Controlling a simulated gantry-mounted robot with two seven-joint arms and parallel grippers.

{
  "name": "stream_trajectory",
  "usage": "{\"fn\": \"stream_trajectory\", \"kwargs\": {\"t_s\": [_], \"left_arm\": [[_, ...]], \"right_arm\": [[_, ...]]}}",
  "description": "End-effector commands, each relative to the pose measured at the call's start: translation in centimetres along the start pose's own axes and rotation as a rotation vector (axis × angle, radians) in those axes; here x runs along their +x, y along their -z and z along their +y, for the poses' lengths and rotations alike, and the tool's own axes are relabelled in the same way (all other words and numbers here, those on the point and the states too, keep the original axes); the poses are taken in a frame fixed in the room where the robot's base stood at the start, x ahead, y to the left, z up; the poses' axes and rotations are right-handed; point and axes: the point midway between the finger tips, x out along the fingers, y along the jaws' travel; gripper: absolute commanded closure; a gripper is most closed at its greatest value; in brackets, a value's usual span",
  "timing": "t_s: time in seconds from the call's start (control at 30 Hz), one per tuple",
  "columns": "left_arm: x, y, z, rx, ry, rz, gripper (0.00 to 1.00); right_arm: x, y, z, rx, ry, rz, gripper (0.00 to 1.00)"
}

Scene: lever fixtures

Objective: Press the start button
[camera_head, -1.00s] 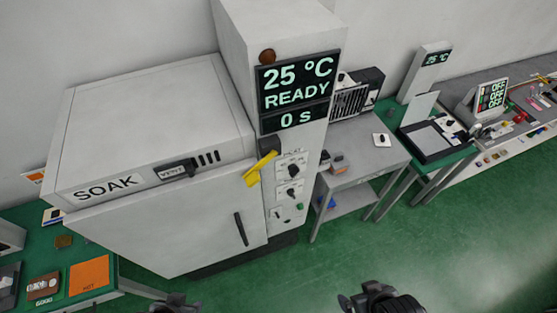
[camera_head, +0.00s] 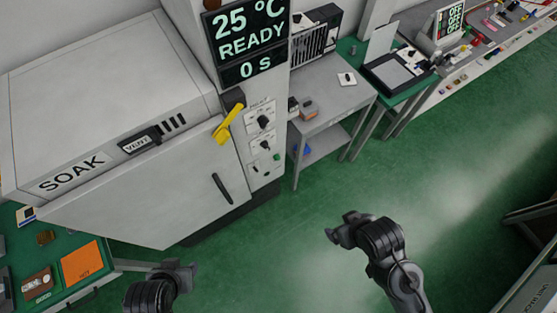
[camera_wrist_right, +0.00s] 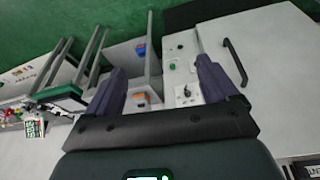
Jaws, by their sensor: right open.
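The soak oven (camera_head: 110,195) stands at the left with its door shut. Its control column carries knobs (camera_head: 263,121) and, low down, a small green button (camera_head: 277,157). The green button also shows between my fingers in the right wrist view (camera_wrist_right: 172,66), some distance beyond them. My right gripper (camera_head: 338,234) is open and empty over the floor, right of and apart from the column. Its fingers also frame the right wrist view (camera_wrist_right: 165,80). My left gripper (camera_head: 180,266) is empty at the bottom left; its jaw opening is unclear.
A yellow lever (camera_head: 228,124) sticks out above the oven door handle (camera_head: 222,189). The display (camera_head: 248,40) reads 25 °C, READY, 0 s. A grey table (camera_head: 325,105) stands right of the column. A green bench (camera_head: 95,285) is at the lower left. The floor in front is clear.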

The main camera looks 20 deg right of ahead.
Motion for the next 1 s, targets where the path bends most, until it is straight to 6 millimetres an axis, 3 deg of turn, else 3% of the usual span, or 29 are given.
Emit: {"fn": "stream_trajectory", "kwargs": {"t_s": [0.07, 0.53, 1.0], "left_arm": [[0.00, 0.00, 0.00, 0.000, 0.000, 0.000, 0.57], [0.00, 0.00, 0.00, 0.000, 0.000, 0.000, 0.57], [0.00, 0.00, 0.00, 0.000, 0.000, 0.000, 0.57]], "right_arm": [[0.01, -0.01, 0.06, -0.002, -0.002, 0.000, 0.26], [0.00, 0.01, 0.00, 0.000, 0.000, 0.000, 0.98], [-0.01, 0.06, -0.17, 0.007, 0.005, 0.001, 1.00]]}}
